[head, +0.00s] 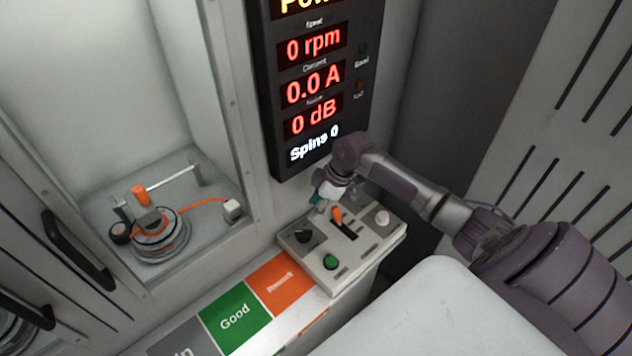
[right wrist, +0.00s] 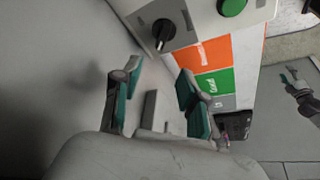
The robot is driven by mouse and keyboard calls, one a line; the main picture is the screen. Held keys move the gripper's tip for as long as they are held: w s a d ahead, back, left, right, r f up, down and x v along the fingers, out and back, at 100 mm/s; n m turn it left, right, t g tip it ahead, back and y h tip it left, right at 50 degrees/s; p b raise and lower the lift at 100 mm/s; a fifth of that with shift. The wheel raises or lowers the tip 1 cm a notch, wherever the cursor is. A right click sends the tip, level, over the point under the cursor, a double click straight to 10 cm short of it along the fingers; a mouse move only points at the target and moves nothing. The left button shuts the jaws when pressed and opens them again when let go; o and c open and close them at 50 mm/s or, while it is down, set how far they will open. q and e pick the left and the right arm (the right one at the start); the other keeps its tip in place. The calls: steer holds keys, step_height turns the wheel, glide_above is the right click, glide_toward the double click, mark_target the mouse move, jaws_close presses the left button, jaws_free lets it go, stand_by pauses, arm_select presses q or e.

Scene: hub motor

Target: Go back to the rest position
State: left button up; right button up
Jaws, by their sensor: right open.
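My right gripper (head: 322,198) is open and empty above the back left part of the control box (head: 318,271), close to the orange lever (head: 337,214). I cannot tell in the head view whether it touches the box. In the right wrist view its two teal-padded fingers (right wrist: 155,88) are spread with nothing between them. The black knob (right wrist: 163,30) and green button (right wrist: 232,6) lie beyond the fingertips. What looks like my left gripper (right wrist: 290,77) shows small at the right edge of the right wrist view; its opening is too small to tell.
A display panel (head: 316,95) reading 0 rpm, 0.0 A and 0 dB stands behind the box. A hub motor (head: 158,240) sits in the recess at left. Orange and green label areas (head: 234,317) lie in front. A pale surface (head: 430,315) is at lower right.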

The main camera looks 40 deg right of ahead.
stand_by(0.4)
steer(key=s+a+f+m, duration=0.1)
steer(key=s+a+f, duration=0.4)
steer(key=s+a, duration=0.7)
steer(key=s+a+r+m+h, duration=0.1)
steer(key=s+r+m+h, duration=0.1)
steer(key=s+r+m, duration=0.3)
steer(key=s+a+r+m+h, duration=0.1)
steer(key=s+a+r+m, duration=0.1)
steer(key=s, duration=0.6)
step_height(320, 180, down, 30)
steer(key=f+b, duration=0.1)
steer(key=b, duration=0.2)
steer(key=s+d+f+g+b, duration=0.2)
steer(key=s+d+f, duration=0.1)
steer(key=s+f, duration=1.4)
steer(key=shift+d+f+h+b, duration=0.15)
steer(key=shift+f+h+b, duration=0.15)
steer(key=shift+f+b, duration=0.1)
